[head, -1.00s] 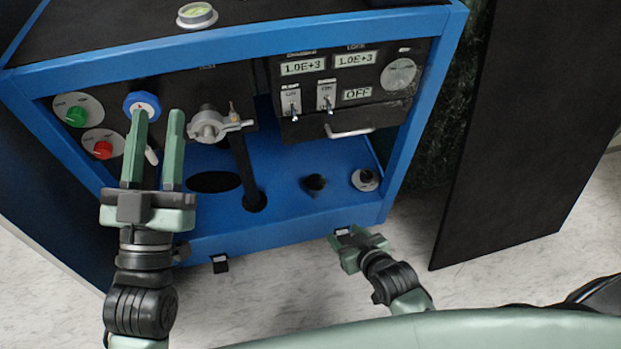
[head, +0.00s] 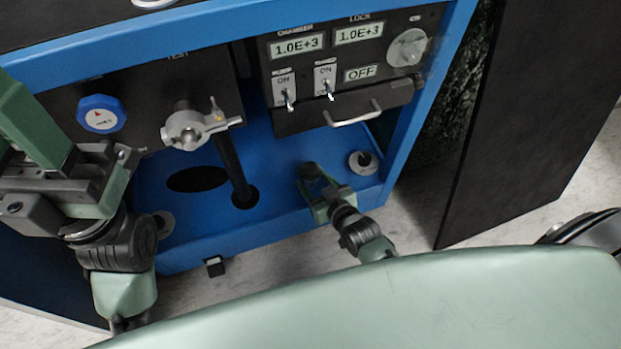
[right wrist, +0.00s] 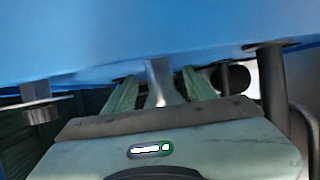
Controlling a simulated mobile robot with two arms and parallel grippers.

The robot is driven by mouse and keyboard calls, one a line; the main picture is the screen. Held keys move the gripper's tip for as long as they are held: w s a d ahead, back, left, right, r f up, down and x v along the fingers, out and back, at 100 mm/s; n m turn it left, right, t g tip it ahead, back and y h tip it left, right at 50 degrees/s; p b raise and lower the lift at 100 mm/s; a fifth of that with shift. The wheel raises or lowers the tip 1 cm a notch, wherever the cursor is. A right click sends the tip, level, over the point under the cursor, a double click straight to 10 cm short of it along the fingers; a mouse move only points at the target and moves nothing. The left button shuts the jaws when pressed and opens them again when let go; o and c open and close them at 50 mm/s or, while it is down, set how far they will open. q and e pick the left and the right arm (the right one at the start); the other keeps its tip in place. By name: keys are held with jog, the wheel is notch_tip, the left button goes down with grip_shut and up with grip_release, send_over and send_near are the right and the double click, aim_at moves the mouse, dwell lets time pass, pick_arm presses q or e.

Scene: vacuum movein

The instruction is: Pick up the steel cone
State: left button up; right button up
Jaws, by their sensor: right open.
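The blue frame (head: 230,255) surrounds the deck. A round flange (head: 363,162) lies right of my right gripper. A drawer handle (head: 355,114) and switch panel (head: 325,75) are above. A black post (head: 235,170) and dark hole (head: 197,179) are to the left.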

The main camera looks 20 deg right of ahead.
jog(key=shift+b+x, duration=0.4)
jog(key=shift+x, duration=0.75)
grip_shut()
